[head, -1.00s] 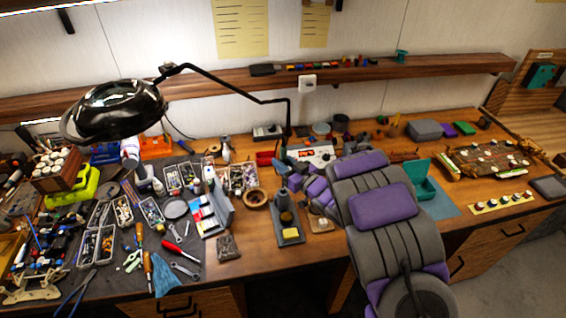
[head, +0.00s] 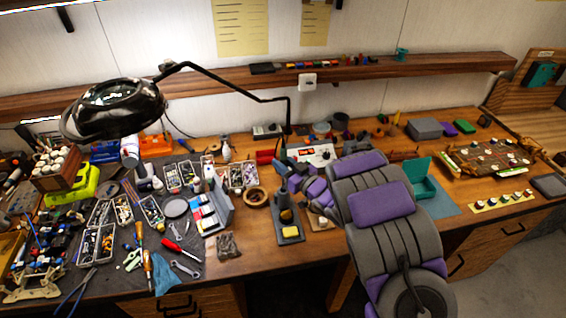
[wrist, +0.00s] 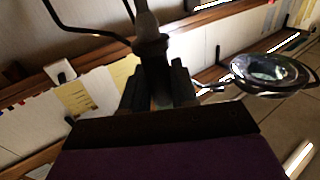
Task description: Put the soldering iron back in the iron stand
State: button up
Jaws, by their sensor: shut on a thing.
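My gripper (wrist: 157,88) is shut on the soldering iron (wrist: 152,48) in the wrist view. The iron's dark body sits between the fingers, and its pale grey end points to the top of that picture. In the head view my gripper (head: 284,178) is over the bench, just behind the iron stand (head: 292,239). The stand is a dark base with a yellow sponge (head: 290,232) at its front. A dark upright part stands behind the sponge; I cannot tell whether the iron touches it.
A round tan roll (head: 255,197) and a card holder (head: 214,216) are left of the stand. A magnifier lamp (head: 115,108) hangs over the crowded mat at left. A teal box (head: 424,184) is right of my arm. Bare wood shows in front of the stand.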

aim_at(283, 187)
jog(key=shift+f+b, duration=1.35)
jog(key=shift+f, duration=2.7)
jog(key=o, duration=1.1)
jog(key=shift+c, duration=0.2)
jog(key=shift+s, duration=0.1)
jog(key=v, duration=1.7)
jog(key=shift+d+p, duration=0.2)
jog(key=shift+p, duration=0.1)
jog(key=shift+f, duration=0.1)
